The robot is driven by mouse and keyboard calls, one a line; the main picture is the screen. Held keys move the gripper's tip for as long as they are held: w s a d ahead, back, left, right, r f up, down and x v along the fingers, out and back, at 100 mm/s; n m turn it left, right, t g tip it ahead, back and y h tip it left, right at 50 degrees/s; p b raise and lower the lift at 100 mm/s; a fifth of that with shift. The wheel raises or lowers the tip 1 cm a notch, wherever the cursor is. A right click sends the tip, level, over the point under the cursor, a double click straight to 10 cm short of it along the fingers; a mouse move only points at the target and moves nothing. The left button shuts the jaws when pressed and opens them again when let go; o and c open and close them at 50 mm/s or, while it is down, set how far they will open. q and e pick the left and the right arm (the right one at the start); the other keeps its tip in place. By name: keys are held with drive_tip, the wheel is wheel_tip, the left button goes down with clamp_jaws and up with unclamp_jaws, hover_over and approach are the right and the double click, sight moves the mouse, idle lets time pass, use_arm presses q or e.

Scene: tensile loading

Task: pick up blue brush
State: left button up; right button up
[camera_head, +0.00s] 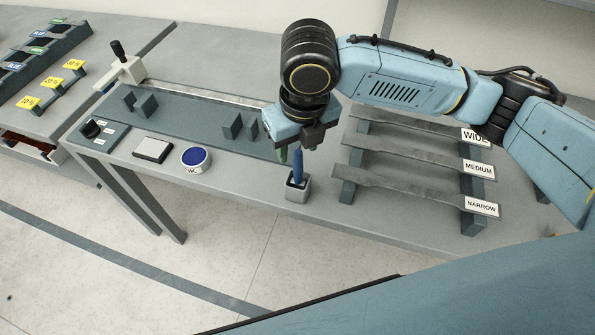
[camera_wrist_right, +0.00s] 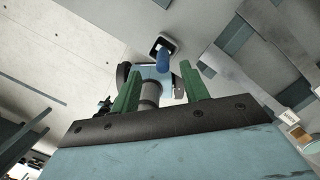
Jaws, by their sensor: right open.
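The blue brush (camera_head: 298,166) stands upright in a small grey square holder (camera_head: 298,190) at the front edge of the bench. In the right wrist view the blue brush (camera_wrist_right: 163,60) lies between the green fingers, near their tips, and the dark-mouthed holder (camera_wrist_right: 164,43) is just beyond. My right gripper (camera_head: 291,155) is above the holder at the top of the brush, with its fingers (camera_wrist_right: 160,66) open and apart. The upper part of the brush is partly hidden by the gripper in the head view. My left gripper is not in view.
A rack with flat bars labelled WIDE, MEDIUM (camera_head: 479,169) and NARROW (camera_head: 482,207) stands right of the holder. A round blue-topped pot (camera_head: 195,157), a white pad (camera_head: 153,149) and a long grip fixture (camera_head: 190,118) are on the left. Bare bench lies between pot and holder.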

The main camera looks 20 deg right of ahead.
sight(297, 162)
drive_tip(key=shift+w+f, duration=0.1)
drive_tip(key=shift+f, duration=0.4)
drive_tip(key=shift+w+f, duration=0.1)
drive_tip(key=shift+f, duration=0.7)
drive_tip(key=f, duration=0.3)
drive_tip(key=shift+w+d+f+b, duration=0.15)
drive_tip(key=shift+w+f+b, duration=0.15)
drive_tip(key=shift+f, duration=0.15)
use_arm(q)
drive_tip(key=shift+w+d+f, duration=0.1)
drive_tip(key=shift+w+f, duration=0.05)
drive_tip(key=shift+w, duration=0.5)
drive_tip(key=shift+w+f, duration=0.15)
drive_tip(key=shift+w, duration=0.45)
use_arm(e)
clamp_jaws()
